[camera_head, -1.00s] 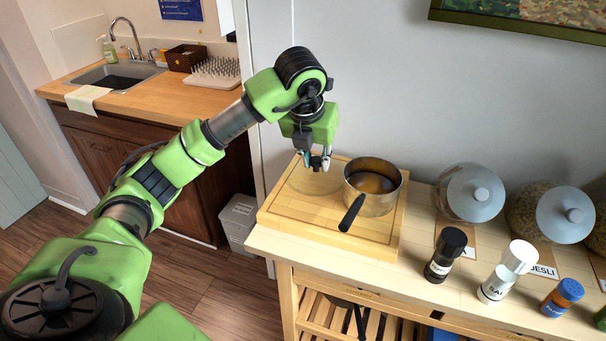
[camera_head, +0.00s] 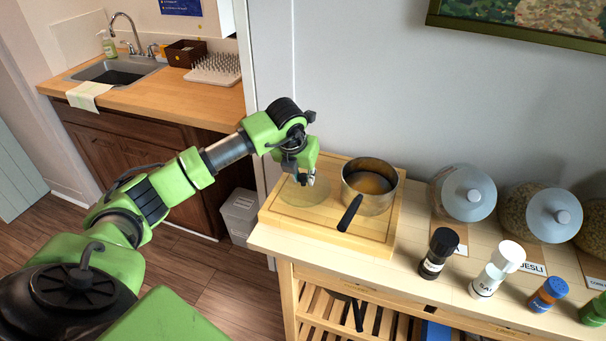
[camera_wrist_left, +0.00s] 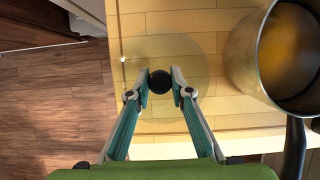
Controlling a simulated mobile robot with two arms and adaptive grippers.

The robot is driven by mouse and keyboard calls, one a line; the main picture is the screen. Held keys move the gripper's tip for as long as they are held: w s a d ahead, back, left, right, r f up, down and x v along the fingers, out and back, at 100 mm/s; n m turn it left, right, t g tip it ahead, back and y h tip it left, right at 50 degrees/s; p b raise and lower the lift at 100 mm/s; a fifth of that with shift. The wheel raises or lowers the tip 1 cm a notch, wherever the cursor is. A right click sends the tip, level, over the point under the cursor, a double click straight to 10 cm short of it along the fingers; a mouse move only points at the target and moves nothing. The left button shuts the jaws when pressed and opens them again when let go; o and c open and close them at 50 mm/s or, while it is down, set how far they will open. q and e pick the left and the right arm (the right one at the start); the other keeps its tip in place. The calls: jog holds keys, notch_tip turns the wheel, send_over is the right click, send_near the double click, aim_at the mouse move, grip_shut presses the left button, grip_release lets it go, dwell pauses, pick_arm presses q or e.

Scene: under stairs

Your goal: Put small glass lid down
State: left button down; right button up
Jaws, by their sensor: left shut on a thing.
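The small glass lid is a clear disc (camera_head: 307,196) with a black knob. It is at the left part of the wooden board (camera_head: 344,238), beside the saucepan. My left gripper (camera_head: 304,180) is shut on its knob from above. In the left wrist view the black knob (camera_wrist_left: 160,82) sits between the two fingertips, and the faint round glass spreads around it over the board. I cannot tell whether the glass touches the board. The steel saucepan (camera_head: 379,200) with a black handle stands uncovered just right of the lid. My right gripper is not in view.
A dark-capped grinder (camera_head: 437,256), a white salt shaker (camera_head: 494,273) and a blue shaker (camera_head: 547,295) stand right of the board. Large jars (camera_head: 463,193) line the wall. The sink counter (camera_head: 190,92) is at the back left. The board's left edge is near the worktop's edge.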

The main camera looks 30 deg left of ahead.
pick_arm(q)
jog(key=shift+f, duration=0.2)
jog(key=c, duration=1.8)
grip_release()
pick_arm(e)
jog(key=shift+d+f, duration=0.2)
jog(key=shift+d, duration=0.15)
pick_arm(q)
jog(key=shift+r, duration=0.15)
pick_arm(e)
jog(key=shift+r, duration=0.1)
pick_arm(q)
jog(key=shift+r, duration=0.2)
jog(key=b+v, duration=0.2)
jog(key=v, duration=0.9)
jog(key=shift+s+r, duration=0.2)
jog(key=shift+r, duration=0.15)
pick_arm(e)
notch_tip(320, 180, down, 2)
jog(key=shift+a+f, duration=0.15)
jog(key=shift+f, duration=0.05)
